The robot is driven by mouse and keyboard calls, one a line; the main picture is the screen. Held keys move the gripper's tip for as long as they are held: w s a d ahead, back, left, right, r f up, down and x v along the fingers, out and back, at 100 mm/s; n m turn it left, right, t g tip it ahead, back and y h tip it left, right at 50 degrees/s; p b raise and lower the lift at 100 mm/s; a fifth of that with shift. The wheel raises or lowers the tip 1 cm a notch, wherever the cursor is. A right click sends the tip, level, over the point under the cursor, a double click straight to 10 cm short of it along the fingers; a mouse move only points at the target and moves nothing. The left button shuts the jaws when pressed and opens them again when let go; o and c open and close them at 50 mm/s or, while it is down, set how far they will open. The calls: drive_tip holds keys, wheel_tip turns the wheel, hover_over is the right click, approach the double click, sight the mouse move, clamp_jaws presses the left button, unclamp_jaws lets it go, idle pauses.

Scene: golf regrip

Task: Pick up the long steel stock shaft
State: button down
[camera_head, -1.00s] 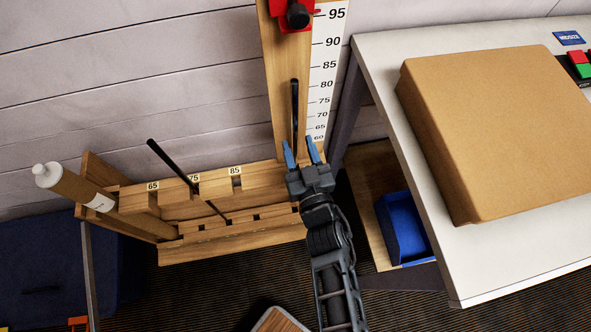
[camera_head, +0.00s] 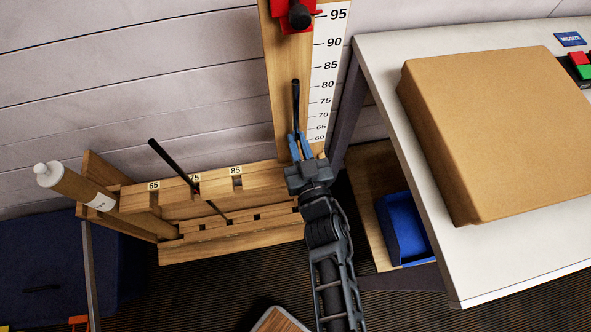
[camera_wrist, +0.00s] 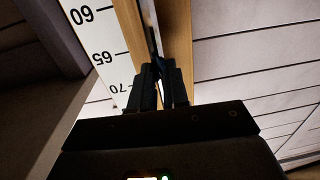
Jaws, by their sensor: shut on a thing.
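A long thin shaft (camera_head: 296,98) with a dark upper part stands nearly upright in front of the wooden post, beside the white number scale (camera_head: 325,85). Its top is near the 80 mark. My gripper (camera_head: 299,147) is shut on this shaft below its dark upper part, with the blue fingers on either side. In the wrist view the shaft (camera_wrist: 154,32) runs up from between my fingers (camera_wrist: 162,70). Its lower end is hidden behind my gripper and the rack. A second dark-topped shaft (camera_head: 171,160) leans in the rack near the 75 label.
The wooden rack (camera_head: 272,178) has slots labelled 65, 75 and 85. A red clamp (camera_head: 284,18) sits high on the post. A tube (camera_head: 72,186) stands at the rack's left end. At right, a white table (camera_head: 376,58) carries a large brown box (camera_head: 500,120); a blue bin (camera_head: 402,232) is below.

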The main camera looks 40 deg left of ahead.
sight(297, 121)
idle(0.4)
drive_tip(key=shift+s+d+r, duration=0.1)
drive_tip(key=shift+d+r, duration=0.05)
drive_tip(key=shift+r, duration=0.25)
wheel_tip(297, 121, up, 6)
drive_tip(key=p, duration=0.2)
drive_tip(key=shift+p, duration=0.3)
drive_tip(key=shift+s+d+r, duration=0.2)
drive_tip(key=shift+d, duration=0.1)
drive_tip(key=s+b+v, duration=0.1)
drive_tip(key=b+v, duration=0.1)
drive_tip(key=v, duration=1.7)
drive_tip(key=shift+a, duration=0.45)
